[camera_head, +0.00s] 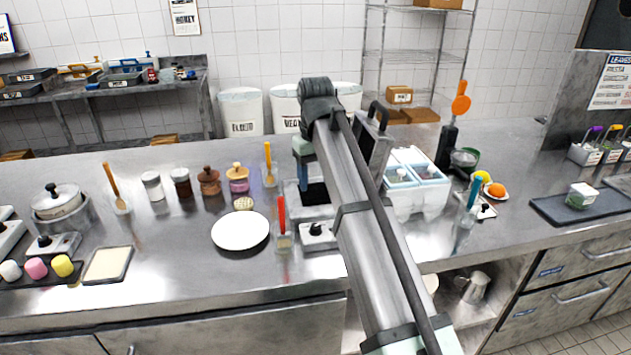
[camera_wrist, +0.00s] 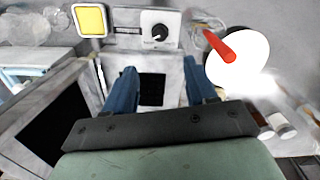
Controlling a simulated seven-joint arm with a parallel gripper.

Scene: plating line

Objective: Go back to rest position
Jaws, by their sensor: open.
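My gripper (camera_head: 304,168) hangs down from my arm at the middle of the counter in the head view, above a grey appliance with a dark square top (camera_head: 316,194). In the wrist view my gripper (camera_wrist: 160,76) shows two blue fingers spread wide apart. Nothing is between them. The dark square (camera_wrist: 153,90) shows below the gap, and I cannot tell the exact height above it. My arm hides part of the counter behind it.
A white plate (camera_head: 240,231) and a red-handled utensil (camera_head: 282,217) are to the left of my gripper. A black-knobbed unit (camera_head: 318,237) is in front. White tubs (camera_head: 414,196) stand right of my arm. Several jars (camera_head: 209,181) stand at left.

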